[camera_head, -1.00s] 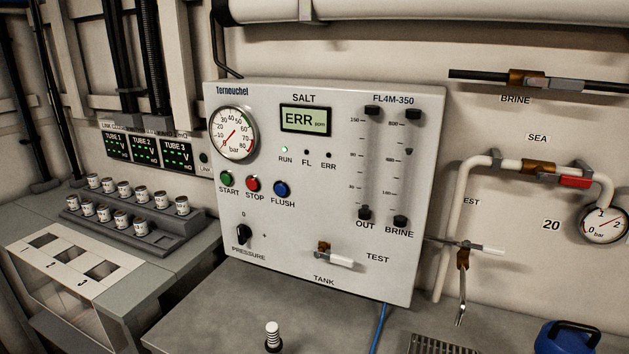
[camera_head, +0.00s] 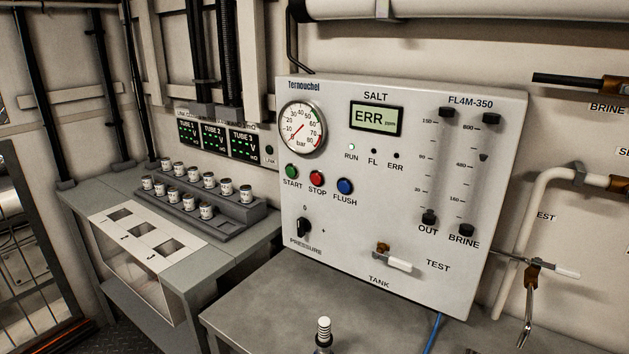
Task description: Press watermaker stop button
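The watermaker panel (camera_head: 420,215) is a white upright box behind a grey counter. Its red STOP button (camera_head: 317,179) sits between the green START button (camera_head: 291,171) and the blue FLUSH button (camera_head: 345,186). The green RUN light (camera_head: 351,147) is lit; the FL and ERR lights look dark. The display (camera_head: 376,118) reads ERR. A round pressure gauge (camera_head: 303,128) is at the panel's upper left. Neither of my grippers shows in the head view, and nothing covers the buttons.
The grey counter (camera_head: 265,310) in front of the panel is mostly clear, with a ribbed white fitting (camera_head: 324,332) at its front. To the left, a bench holds a stepped rack (camera_head: 225,228) with several small jars. A pipe (camera_head: 518,240) and valve stand at the right.

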